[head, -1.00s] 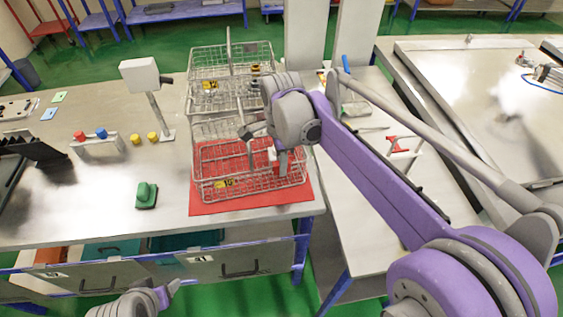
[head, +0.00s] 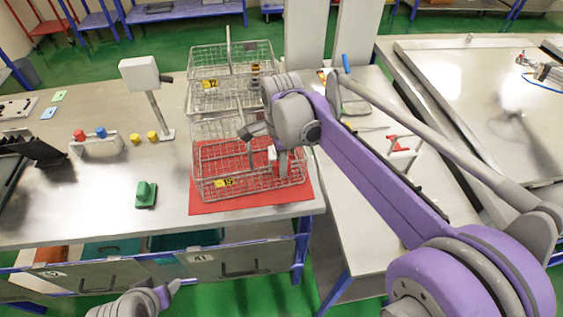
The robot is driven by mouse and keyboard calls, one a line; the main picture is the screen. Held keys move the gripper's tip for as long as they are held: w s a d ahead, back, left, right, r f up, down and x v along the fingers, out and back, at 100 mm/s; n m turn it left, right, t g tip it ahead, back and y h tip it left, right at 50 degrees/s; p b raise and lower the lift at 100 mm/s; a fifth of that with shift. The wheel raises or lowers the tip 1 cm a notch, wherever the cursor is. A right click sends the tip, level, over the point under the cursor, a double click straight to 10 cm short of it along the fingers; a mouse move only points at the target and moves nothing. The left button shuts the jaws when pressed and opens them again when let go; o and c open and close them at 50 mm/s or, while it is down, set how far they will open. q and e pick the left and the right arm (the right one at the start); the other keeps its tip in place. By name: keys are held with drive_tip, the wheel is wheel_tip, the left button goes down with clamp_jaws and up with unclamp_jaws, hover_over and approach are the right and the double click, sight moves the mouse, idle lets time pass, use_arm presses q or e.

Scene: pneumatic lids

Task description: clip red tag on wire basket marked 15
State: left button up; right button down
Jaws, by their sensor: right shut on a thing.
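The front wire basket (head: 205,190) stands on a red mat on the left table. A yellow label on its front wall seems to read 15, though it is small. My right gripper (head: 278,165) points down at the right end of this basket, over its rim. It is shut on a small red and white piece, which appears to be the red tag (head: 274,167). The fingers partly hide it, and I cannot tell whether it touches the wire. My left gripper (head: 170,289) is low at the bottom edge, away from the table, and its jaw opening is unclear.
More wire baskets (head: 203,56) with yellow labels stand just behind. A grey post-mounted box (head: 140,74), coloured buttons (head: 101,133) and a green block (head: 146,194) are to the left.

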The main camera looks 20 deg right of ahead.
drive_tip(key=shift+c, duration=1.4)
unclamp_jaws()
use_arm(q)
drive_tip(key=shift+r, duration=0.1)
use_arm(e)
drive_tip(key=shift+r+p, duration=1.85)
drive_tip(key=shift+r, duration=1.65)
use_arm(q)
drive_tip(key=r, duration=0.1)
drive_tip(key=w+r, duration=0.1)
drive_tip(key=r, duration=0.1)
drive_tip(key=w+r, duration=0.1)
drive_tip(key=r, duration=0.1)
drive_tip(key=shift+w, duration=0.15)
